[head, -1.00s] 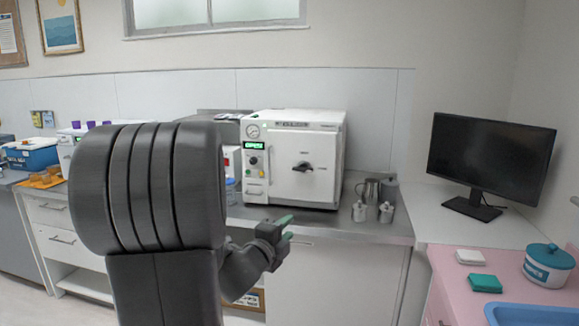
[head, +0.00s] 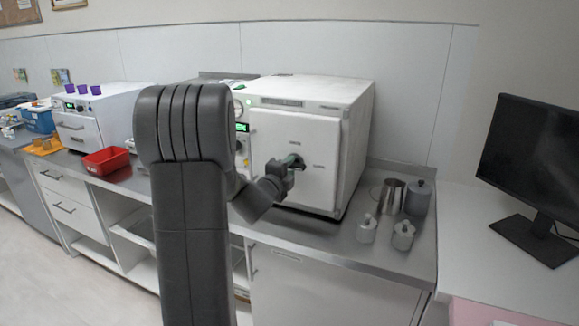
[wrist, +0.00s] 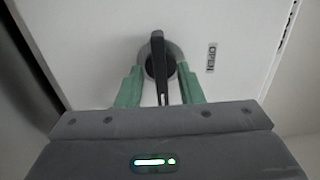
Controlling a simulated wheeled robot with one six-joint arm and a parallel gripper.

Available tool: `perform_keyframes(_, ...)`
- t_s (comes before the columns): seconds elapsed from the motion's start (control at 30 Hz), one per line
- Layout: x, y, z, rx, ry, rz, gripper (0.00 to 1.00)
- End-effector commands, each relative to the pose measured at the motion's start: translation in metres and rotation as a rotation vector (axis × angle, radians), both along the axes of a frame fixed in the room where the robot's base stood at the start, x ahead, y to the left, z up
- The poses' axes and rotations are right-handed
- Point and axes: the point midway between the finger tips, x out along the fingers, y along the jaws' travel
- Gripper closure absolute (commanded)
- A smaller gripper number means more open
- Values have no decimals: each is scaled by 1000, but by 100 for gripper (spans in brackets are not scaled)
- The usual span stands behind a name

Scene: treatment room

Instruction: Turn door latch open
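The door latch (wrist: 158,62) is a black lever on a round grey hub on the white door of a sterilizer (head: 310,150). In the wrist view the lever points along the line between my fingers, and an "OPEN" label (wrist: 212,58) is to its right. My gripper (wrist: 160,88) has its two green fingers apart, one on each side of the lever. Gaps show between the fingers and the lever. In the head view my gripper (head: 292,162) is at the door front and hides most of the latch.
Metal canisters and a jug (head: 392,196) stand on the steel counter right of the sterilizer. A monitor (head: 535,160) stands farther right. A red tray (head: 106,160) and a white device (head: 95,120) are to the left.

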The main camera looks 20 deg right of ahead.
Motion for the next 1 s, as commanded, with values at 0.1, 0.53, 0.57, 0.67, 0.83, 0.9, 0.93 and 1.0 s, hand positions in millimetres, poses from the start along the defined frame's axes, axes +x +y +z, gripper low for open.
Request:
perform_keyframes(0.1,3,-4,0,0,0,-1,66)
perform_keyframes(0.53,3,-4,0,1,-1,-1,100)
perform_keyframes(0.57,3,-4,0,1,-1,-1,100)
perform_keyframes(0.67,3,-4,0,0,0,0,100)
perform_keyframes(0.83,3,-4,0,-10,12,0,100)
perform_keyframes(0.9,3,-4,-1,-23,27,0,100)
perform_keyframes(0.93,3,-4,-1,-29,34,0,100)
perform_keyframes(1.0,3,-4,-1,-50,59,0,100)
